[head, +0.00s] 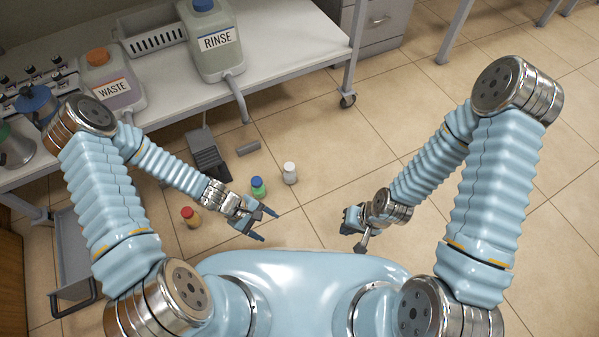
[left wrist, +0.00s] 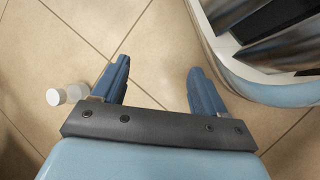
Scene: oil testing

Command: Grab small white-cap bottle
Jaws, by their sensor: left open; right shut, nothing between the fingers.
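The small white-cap bottle (head: 290,173) is pale and stands upright on the floor in the head view. In the left wrist view the white-cap bottle (left wrist: 76,92) shows at the left, outside the left finger. My left gripper (head: 264,225) is open and empty, nearer to me than the bottle and slightly to its left. Its two blue fingers (left wrist: 158,66) stand wide apart with only floor seen between them. My right gripper (head: 350,226) is shut and empty, to the right of the bottle and nearer to me.
A green bottle with a blue cap (head: 258,188) stands just left of the white-cap bottle. A red-capped bottle (head: 190,216) is further left. A bench (head: 285,62) holds the WASTE (head: 112,88) and RINSE (head: 215,45) containers. Open tiled floor lies to the right.

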